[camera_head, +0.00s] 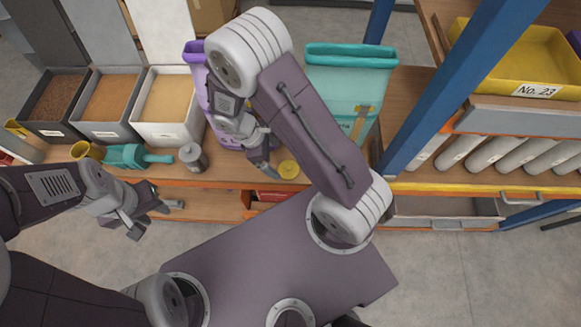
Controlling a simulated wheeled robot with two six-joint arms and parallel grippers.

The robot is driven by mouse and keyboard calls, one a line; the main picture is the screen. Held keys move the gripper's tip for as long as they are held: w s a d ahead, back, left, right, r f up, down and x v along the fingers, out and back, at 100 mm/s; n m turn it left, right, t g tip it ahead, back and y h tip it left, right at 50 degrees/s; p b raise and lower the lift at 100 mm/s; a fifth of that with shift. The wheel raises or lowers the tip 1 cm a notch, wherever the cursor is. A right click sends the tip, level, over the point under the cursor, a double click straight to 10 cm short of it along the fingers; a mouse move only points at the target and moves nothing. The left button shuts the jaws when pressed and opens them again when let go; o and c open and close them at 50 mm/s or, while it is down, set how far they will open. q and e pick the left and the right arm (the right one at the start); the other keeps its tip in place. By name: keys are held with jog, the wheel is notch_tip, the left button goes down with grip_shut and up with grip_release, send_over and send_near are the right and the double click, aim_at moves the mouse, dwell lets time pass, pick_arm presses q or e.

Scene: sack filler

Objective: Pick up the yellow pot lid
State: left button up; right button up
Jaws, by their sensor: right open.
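The yellow pot lid (289,169) is a small round disc with a knob, lying on the wooden bench near its front edge. My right gripper (272,154) is just left of the lid, pointing down and right towards it. Its fingers are apart and nothing shows between them. Whether a finger touches the lid cannot be told. My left gripper (160,219) is at the lower left, in front of the bench edge, with its fingers apart and empty.
A blue post (440,95) rises at right.

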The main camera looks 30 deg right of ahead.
aim_at(286, 167)
jog(key=shift+n+h, duration=0.3)
jog(key=shift+n, duration=0.4)
jog(key=x, duration=0.5)
jog(key=shift+w+a+f, duration=0.1)
jog(key=shift+w+a, duration=0.1)
jog(key=shift+w, duration=0.1)
jog(key=shift+w+b+x, duration=0.2)
jog(key=shift+b+x, duration=0.1)
jog(key=shift+x, duration=1.05)
jog(key=shift+w+b+x, duration=0.2)
jog(key=shift+b+x, duration=0.1)
jog(key=shift+x, duration=1)
jog(key=c, duration=1.4)
jog(key=shift+r+p, duration=0.45)
jog(key=shift+r, duration=1.85)
jog(key=s+a+r, duration=0.1)
jog(key=s+r, duration=0.1)
jog(key=s, duration=0.1)
jog(key=s+a+r, duration=0.2)
jog(key=s, duration=0.2)
jog(key=s+a+r, duration=0.1)
jog(key=s+r, duration=0.1)
jog(key=s, duration=0.1)
jog(key=shift+s+a+r, duration=0.2)
jog(key=shift+s+a, duration=0.05)
jog(key=shift+s, duration=0.15)
